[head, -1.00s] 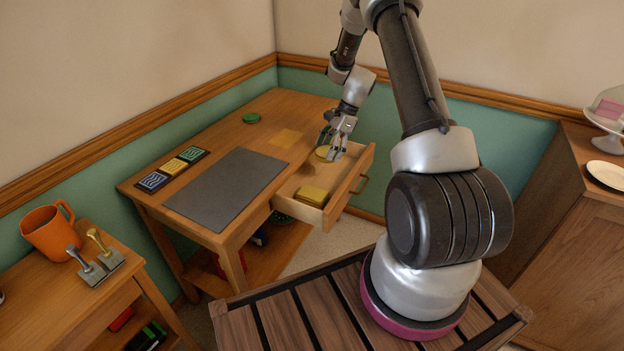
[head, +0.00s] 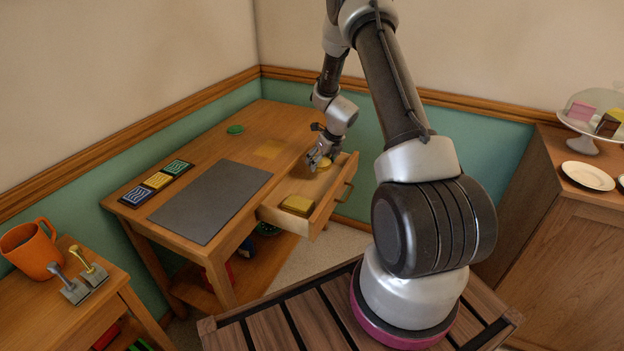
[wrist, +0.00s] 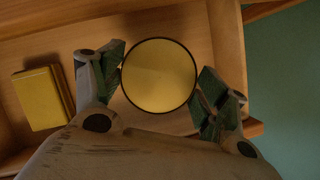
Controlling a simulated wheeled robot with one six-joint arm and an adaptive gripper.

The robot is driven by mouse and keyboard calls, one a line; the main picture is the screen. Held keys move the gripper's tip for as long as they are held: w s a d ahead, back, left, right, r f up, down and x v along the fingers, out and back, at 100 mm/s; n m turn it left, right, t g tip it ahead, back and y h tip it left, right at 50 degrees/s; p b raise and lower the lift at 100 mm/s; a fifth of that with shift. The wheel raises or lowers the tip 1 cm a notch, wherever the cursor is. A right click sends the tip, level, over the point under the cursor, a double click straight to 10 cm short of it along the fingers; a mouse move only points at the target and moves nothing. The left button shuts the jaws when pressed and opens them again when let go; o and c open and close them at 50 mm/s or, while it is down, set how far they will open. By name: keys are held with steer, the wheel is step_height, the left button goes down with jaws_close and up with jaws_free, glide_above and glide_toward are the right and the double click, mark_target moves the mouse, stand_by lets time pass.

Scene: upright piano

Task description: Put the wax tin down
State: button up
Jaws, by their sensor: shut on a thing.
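The wax tin is a round yellow disc with a dark rim (wrist: 159,75), and it also shows in the head view (head: 324,163). It is at the far end of the open desk drawer (head: 325,207). My gripper (head: 318,163) reaches down over that end of the drawer. In the wrist view my gripper (wrist: 161,88) is shut on the tin, with one green-padded finger at each side. The tin's underside is hidden, so I cannot tell whether it touches the drawer floor.
A yellow block-like stack (head: 298,204) lies in the nearer part of the drawer, apart from the tin. The drawer floor between them is bare. The desk top carries a grey mat (head: 210,200), three coloured tiles (head: 157,181) and a green disc (head: 235,129).

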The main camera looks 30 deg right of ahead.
mark_target(318, 178)
steer(key=shift+f, duration=3.05)
steer(key=o, duration=1.1)
steer(key=shift+f, duration=0.1)
